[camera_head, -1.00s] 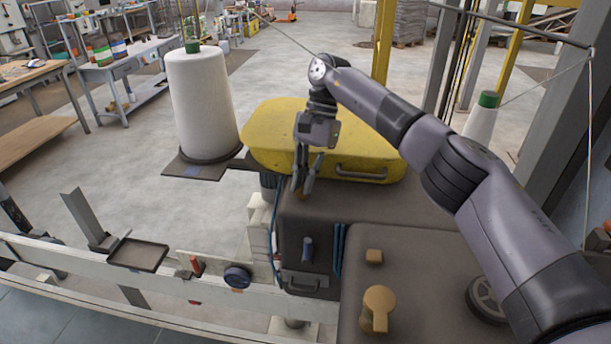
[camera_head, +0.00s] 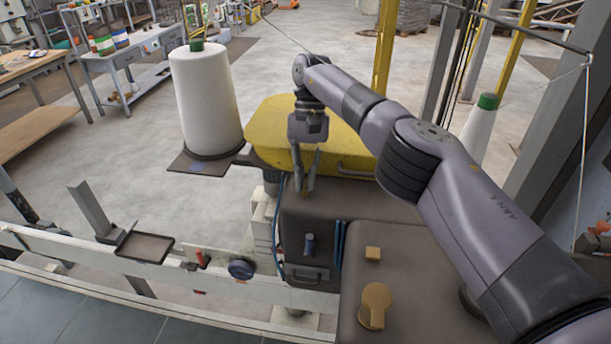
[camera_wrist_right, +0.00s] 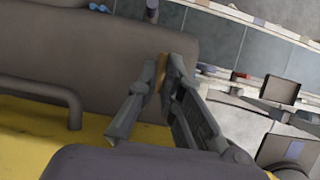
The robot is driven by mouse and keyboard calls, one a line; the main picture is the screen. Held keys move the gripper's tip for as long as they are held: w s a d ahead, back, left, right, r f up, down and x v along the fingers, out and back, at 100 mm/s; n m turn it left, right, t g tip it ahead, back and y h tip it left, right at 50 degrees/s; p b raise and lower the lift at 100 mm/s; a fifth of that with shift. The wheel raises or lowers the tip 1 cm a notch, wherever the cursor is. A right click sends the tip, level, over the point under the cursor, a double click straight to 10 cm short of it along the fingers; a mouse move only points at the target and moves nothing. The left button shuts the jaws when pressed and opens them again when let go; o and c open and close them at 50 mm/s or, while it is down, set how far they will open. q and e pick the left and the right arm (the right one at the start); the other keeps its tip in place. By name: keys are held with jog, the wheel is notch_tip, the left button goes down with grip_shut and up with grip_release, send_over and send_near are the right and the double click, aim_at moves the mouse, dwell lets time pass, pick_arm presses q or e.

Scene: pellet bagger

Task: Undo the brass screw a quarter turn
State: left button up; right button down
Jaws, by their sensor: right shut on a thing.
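My right gripper (camera_head: 304,190) points down at the top of the dark brown machine housing (camera_head: 340,212), just in front of the yellow cover. Its fingers are closed on a small brass-coloured piece, which appears to be the brass screw (camera_head: 305,196). In the right wrist view the piece shows as a narrow brass strip (camera_wrist_right: 163,73) between the fingertips (camera_wrist_right: 162,76). The fingers hide most of it, so its slot or turn angle cannot be told. My left gripper is not in view.
The yellow cover (camera_head: 270,130) with a handle lies right behind the gripper. A white thread cone (camera_head: 207,100) stands to the left. A tan knob (camera_head: 375,303) and a small tan block (camera_head: 373,254) sit on the nearer housing. A small dark tray (camera_head: 146,246) is at left.

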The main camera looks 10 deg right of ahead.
jog(key=c, duration=1.7)
grip_release()
